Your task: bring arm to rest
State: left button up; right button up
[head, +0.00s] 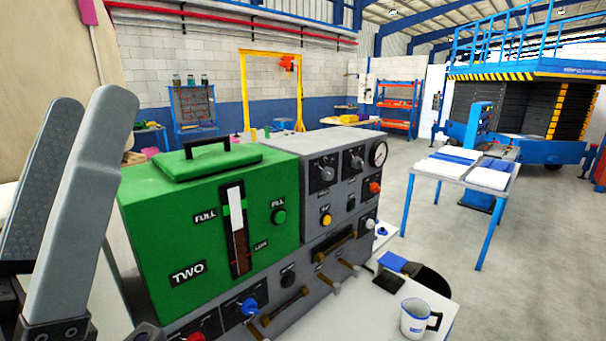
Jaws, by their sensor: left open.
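My left gripper (62,190) stands large and close at the left edge of the head view. Its two grey fingers point up and are apart, with nothing seen between them. It is to the left of a machine with a green box (265,208) marked TWO, and looks nearer to the camera than the box. My right gripper is not in the view.
The grey control panel (345,190) has knobs, a gauge and levers along its front. A white mug (418,318) stands on the white table right of it. A blue-legged table (463,180) with white and blue items stands farther right. Grey floor lies between.

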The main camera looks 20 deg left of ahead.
pick_arm(q)
jog(key=w+f+g+y, duration=0.2)
jog(key=w+f, duration=0.1)
jog(key=w, duration=0.1)
notch_tip(320, 180, up, 38)
jog(key=m+p, duration=0.1)
jog(key=p, duration=3.7)
jog(key=shift+s+a+r, duration=0.2)
jog(key=shift+r, duration=0.05)
